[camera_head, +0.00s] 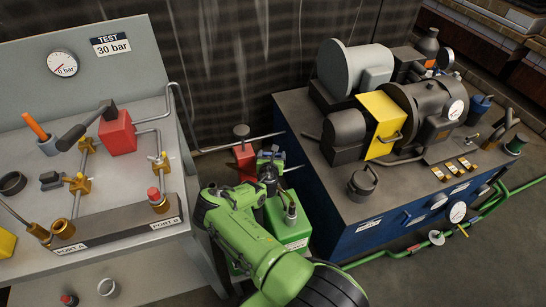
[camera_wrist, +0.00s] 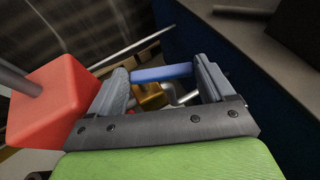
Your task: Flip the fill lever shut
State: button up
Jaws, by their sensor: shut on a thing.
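The fill lever, a blue bar (camera_wrist: 163,73), spans the space between my fingertips in the wrist view. My gripper (camera_wrist: 160,78) is shut on it, with a grey finger at each end. A brass valve body (camera_wrist: 150,97) shows between the fingers, behind the bar. In the head view my gripper (camera_head: 270,161) is small, between the two benches and just right of a red box. The lever cannot be made out clearly there, and my gripper and arm cover part of the area around it.
The red box (camera_wrist: 45,105) with a grey rod stands close to my left finger. A green box (camera_head: 290,226) stands below my gripper. The grey test bench (camera_head: 205,245) is at left, the blue machine cabinet (camera_head: 345,240) at right. A thin pipe (camera_head: 228,145) runs behind.

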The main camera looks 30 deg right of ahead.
jog(key=m+g+h+b, duration=0.1)
jog(key=m+g+h, duration=0.1)
jog(key=shift+s+a+r+m+b, duration=0.1)
jog(key=shift+s+a+m+b, duration=0.05)
jog(key=shift+a+m+b, duration=0.15)
jog(key=shift+a+r+g, duration=0.1)
jog(key=shift+a+g, duration=0.05)
jog(key=shift+g, duration=0.15)
